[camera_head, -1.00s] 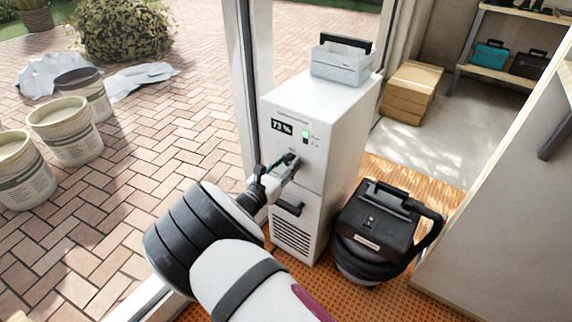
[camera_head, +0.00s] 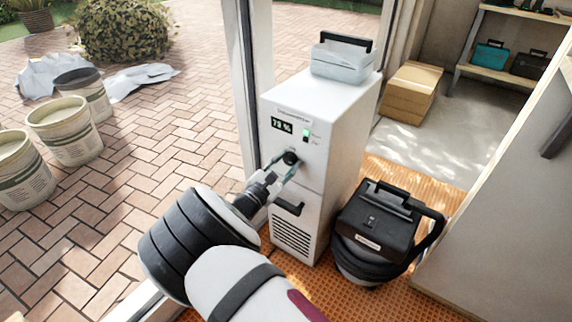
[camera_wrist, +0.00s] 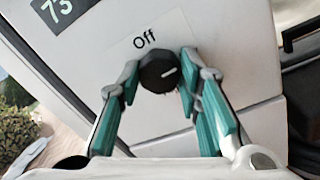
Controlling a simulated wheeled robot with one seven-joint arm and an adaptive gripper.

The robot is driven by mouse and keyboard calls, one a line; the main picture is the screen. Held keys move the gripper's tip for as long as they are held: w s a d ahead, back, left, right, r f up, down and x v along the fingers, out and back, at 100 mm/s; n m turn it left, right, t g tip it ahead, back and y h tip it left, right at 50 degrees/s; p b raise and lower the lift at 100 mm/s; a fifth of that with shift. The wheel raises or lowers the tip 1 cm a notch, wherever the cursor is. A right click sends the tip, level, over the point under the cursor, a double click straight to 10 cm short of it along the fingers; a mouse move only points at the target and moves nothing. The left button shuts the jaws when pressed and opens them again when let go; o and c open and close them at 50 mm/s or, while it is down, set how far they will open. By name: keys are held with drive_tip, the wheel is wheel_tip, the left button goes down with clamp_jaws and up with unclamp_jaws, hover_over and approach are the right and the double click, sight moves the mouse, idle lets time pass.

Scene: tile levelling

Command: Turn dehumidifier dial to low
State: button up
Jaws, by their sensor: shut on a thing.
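The dehumidifier (camera_head: 310,128) is a tall white cabinet with a lit display and a small green light on its front. Its round black dial (camera_head: 290,157) shows below the display. In the wrist view the dial (camera_wrist: 159,72) has a white pointer line aimed right and slightly up, and the label "Off" (camera_wrist: 145,39) is just above it. My gripper (camera_wrist: 161,78) has its teal-padded fingers on either side of the dial, shut on it. In the head view my gripper (camera_head: 282,170) reaches the dial from the lower left.
A grey case (camera_head: 341,62) with a black handle sits on top of the dehumidifier. A black vacuum (camera_head: 375,225) stands close at its right. A dark door frame (camera_head: 248,85) is close on the left. A cardboard box (camera_head: 410,90) lies behind.

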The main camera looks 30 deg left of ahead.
drive_tip(key=shift+m, duration=0.4)
drive_tip(key=o, duration=1.1)
drive_tip(key=shift+o, duration=0.2)
drive_tip(key=s, duration=1.2)
drive_tip(key=shift+a+f, duration=0.15)
drive_tip(key=shift+f, duration=0.05)
